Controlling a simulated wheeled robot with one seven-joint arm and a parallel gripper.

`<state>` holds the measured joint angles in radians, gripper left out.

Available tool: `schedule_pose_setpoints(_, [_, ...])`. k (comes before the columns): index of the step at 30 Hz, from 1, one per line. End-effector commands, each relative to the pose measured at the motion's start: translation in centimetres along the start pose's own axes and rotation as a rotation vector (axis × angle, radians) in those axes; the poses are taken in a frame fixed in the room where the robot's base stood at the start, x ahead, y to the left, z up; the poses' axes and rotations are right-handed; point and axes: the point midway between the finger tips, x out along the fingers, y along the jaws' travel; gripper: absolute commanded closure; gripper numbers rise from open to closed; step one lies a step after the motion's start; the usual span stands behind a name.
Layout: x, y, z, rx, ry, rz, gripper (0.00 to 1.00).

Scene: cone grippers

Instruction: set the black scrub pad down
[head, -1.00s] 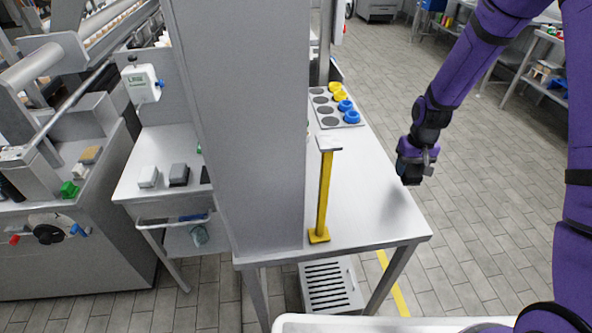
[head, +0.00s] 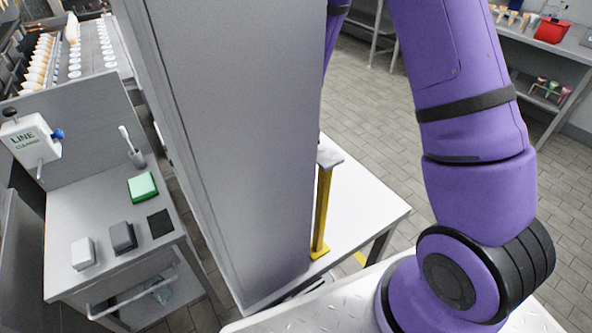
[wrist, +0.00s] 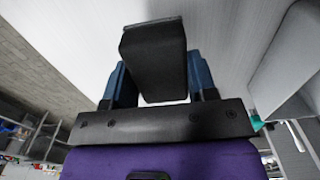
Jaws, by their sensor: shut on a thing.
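My gripper (wrist: 158,76) shows in the wrist view with its two blue fingers shut on the sides of the black scrub pad (wrist: 154,50), a thick dark block. A pale grey surface fills the view beyond the pad; I cannot tell whether the pad touches it. In the head view the gripper and held pad are hidden; the grey pillar (head: 235,140) blocks part of the view, and part of my purple arm shows at the right.
The white table (head: 365,205) behind the pillar has a yellow post (head: 321,212) at its edge. The left side table holds a green pad (head: 142,186), a dark grey block (head: 122,237), a white block (head: 83,253) and a flat black square (head: 160,223).

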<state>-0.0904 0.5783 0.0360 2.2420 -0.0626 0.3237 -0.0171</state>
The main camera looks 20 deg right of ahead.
Motion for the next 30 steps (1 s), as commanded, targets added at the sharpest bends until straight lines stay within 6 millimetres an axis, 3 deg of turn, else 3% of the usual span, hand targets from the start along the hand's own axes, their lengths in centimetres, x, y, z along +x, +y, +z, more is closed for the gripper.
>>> schedule_pose_setpoints(5, [1.0, 0.0, 0.0, 0.0, 0.0, 0.0, 0.7])
schedule_pose_setpoints(13, [4.2, 0.0, 0.0, 0.0, -0.001, 0.0, 0.7])
schedule_pose_setpoints(26, [4.9, 0.0, 0.0, 0.0, 0.001, 0.0, 0.7])
schedule_pose_setpoints(27, [4.8, 0.0, -0.1, 0.001, 0.002, 0.0, 0.39])
schedule_pose_setpoints(30, [4.8, 0.0, -0.1, 0.001, 0.002, 0.0, 0.22])
